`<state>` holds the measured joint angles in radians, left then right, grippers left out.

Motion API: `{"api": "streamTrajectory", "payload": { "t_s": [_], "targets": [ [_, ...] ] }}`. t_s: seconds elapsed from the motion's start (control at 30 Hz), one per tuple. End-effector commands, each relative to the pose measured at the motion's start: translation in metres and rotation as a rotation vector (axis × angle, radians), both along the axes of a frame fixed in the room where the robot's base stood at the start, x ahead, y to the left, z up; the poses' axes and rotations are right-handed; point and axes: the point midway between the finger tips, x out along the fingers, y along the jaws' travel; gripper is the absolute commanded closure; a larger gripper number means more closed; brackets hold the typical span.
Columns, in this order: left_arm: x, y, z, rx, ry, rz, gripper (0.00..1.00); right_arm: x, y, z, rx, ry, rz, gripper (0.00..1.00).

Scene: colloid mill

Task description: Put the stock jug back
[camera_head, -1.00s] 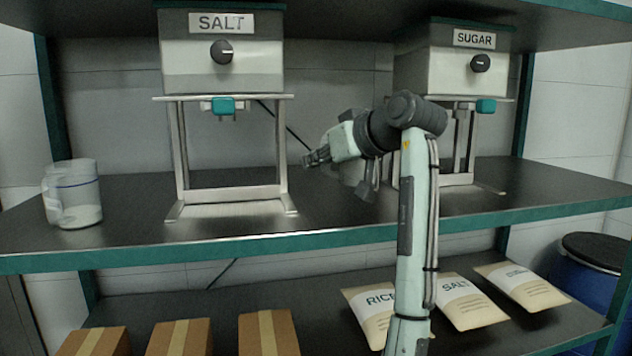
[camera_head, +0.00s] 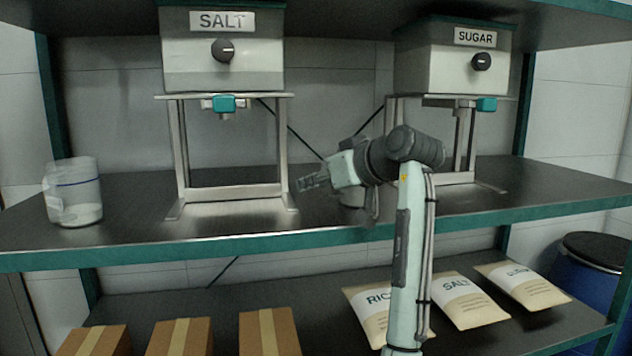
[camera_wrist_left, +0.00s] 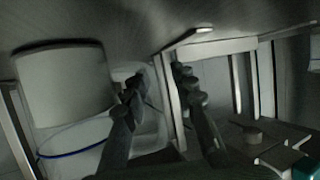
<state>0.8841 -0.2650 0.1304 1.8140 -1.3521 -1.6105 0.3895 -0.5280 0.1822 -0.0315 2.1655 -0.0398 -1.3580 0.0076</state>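A clear jug (camera_head: 75,190) with a blue band and white contents stands upright at the left end of the shelf. Its handle faces left. In the left wrist view, which is upside down, a jug (camera_wrist_left: 68,90) with a blue line fills the left side. The fingers (camera_wrist_left: 160,80) are apart, with its handle close by; I see no firm hold. My right gripper is out of view.
The salt dispenser (camera_head: 223,52) on its metal stand is left of my gripper. The sugar dispenser (camera_head: 462,65) is behind and right. The shelf between the left jug and the salt stand is free. Boxes (camera_head: 180,337) and bags (camera_head: 465,300) lie on the shelf below.

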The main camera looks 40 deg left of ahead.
Motion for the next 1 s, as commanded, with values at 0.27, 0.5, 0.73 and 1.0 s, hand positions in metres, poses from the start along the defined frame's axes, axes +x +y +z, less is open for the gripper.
{"api": "streamTrajectory", "payload": {
  "t_s": [0.27,0.5,0.73,1.0],
  "targets": [
    [0.000,0.000,0.004,0.001,-0.001,0.000,0.73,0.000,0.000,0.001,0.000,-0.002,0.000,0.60],
    [-0.009,-0.031,0.016,-0.001,-0.002,-0.005,0.73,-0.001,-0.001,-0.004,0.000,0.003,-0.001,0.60],
    [-0.023,-0.075,0.035,-0.001,-0.003,-0.004,0.73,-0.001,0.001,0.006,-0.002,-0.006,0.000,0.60],
    [-0.033,-0.103,0.049,0.001,-0.002,-0.001,0.73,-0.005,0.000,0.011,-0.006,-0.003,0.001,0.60]
  ]
}}
